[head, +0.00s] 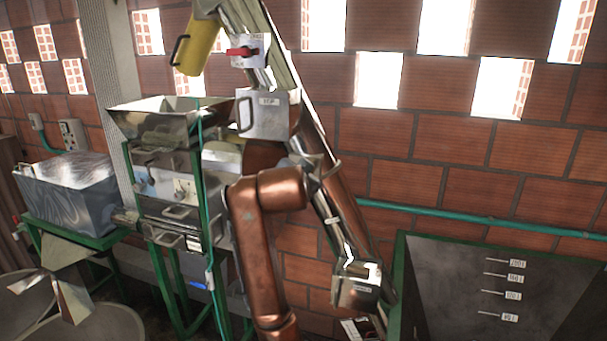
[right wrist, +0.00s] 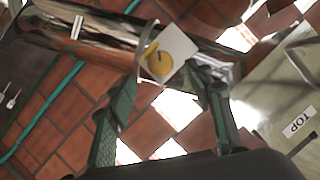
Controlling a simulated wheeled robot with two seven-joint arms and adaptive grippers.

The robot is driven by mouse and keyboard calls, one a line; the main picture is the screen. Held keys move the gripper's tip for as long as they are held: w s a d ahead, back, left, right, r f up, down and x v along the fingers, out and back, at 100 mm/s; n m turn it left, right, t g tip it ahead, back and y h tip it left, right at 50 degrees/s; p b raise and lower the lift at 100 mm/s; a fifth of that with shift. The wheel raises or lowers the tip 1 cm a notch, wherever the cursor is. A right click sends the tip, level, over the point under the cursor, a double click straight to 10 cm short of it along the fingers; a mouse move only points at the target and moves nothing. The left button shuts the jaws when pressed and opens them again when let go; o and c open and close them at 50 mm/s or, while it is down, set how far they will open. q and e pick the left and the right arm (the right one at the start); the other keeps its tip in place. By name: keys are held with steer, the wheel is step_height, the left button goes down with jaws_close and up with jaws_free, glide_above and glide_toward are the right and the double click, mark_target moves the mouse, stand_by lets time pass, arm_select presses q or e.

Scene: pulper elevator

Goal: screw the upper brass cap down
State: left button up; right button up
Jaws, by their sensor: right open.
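A round brass-yellow cap (right wrist: 160,64) with a dark mark at its middle sits on a pale square plate (right wrist: 178,46) on the metal elevator tube (right wrist: 95,35) in the right wrist view. A thin curved piece stands beside it. My right gripper (right wrist: 164,84) is open, its two green fingers apart on either side of the cap in the picture. I cannot tell whether they touch it. In the head view the slanted elevator tube (head: 345,215) runs behind my copper arm; the cap cannot be made out there. My left gripper is not in view.
A metal box labelled TOP (head: 265,118) is on the tube above my arm, and also shows in the right wrist view (right wrist: 285,105). A steel hopper (head: 165,122) on a green frame stands left. A dark tank (head: 480,270) with level marks stands right. A brick wall is behind.

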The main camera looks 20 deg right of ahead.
steer(key=shift+v, duration=1.55)
